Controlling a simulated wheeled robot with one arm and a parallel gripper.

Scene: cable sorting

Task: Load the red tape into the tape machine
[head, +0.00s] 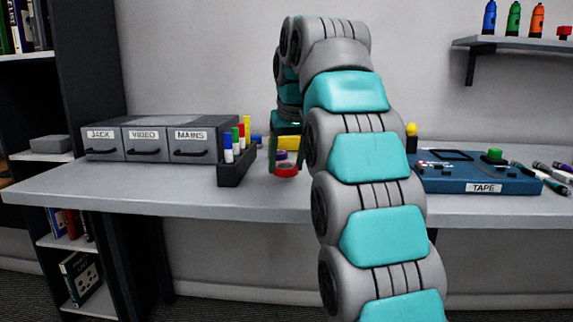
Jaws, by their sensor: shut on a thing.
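The red tape (286,173) is a small red ring low between the fingers of my gripper (286,160), above the desk and right of the black marker holder. My gripper points down and is shut on the red tape. My arm hides part of the gripper's right side. The tape machine (465,174) is a flat blue box labelled TAPE on the right of the desk, with a dark window, small buttons and a green knob on top. My gripper is well to its left, with my arm between them in the picture.
Three grey drawers labelled JACK, VIDEO and MAINS (158,138) stand at the left. A black holder with markers (236,165) is close left of my gripper. Yellow and purple items (284,143) show behind the red tape. Loose pens (545,178) lie right of the machine.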

